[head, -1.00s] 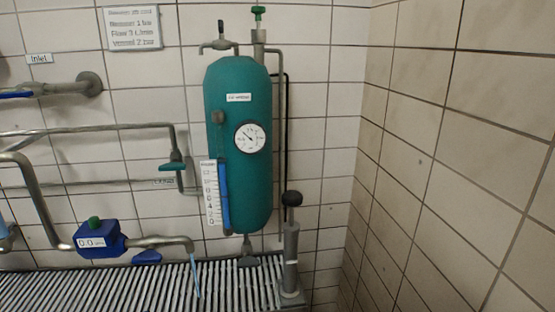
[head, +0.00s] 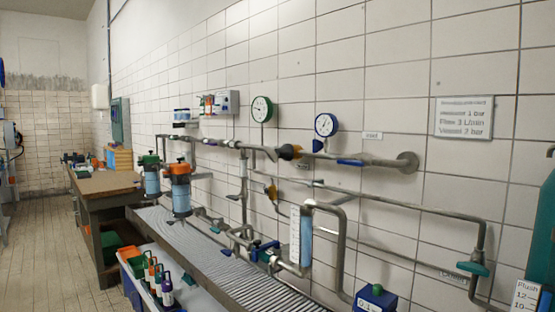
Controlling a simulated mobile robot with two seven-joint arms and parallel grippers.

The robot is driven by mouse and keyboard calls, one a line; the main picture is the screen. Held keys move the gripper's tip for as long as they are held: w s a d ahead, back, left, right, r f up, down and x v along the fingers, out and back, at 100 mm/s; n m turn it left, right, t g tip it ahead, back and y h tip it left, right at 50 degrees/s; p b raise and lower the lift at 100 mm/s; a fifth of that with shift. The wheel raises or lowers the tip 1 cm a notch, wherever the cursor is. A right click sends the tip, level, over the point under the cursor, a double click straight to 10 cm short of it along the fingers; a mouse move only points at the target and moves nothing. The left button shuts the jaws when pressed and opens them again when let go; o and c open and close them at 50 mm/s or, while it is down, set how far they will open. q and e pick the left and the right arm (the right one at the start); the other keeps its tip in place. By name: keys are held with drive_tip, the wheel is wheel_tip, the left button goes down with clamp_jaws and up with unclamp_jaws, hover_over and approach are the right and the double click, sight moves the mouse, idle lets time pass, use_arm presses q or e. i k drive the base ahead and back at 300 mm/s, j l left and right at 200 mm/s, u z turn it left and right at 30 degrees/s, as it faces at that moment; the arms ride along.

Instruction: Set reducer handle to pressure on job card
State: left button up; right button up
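The gauges' needles are too small to read exactly. The job card (head: 464,117) hangs on the wall at right; its first line is blurred, and below it I read 1 bar, Flow 3 L/min and Vessel 2 bar. Neither of my grippers is in view.
A grated bench (head: 230,275) runs along the wall under the pipes. A crate of bottles (head: 155,280) is in front. A wooden-topped table (head: 105,182) stands farther back. The floor (head: 50,265) at left is clear.

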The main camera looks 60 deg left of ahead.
sight(273, 157)
drive_tip(key=u, duration=2)
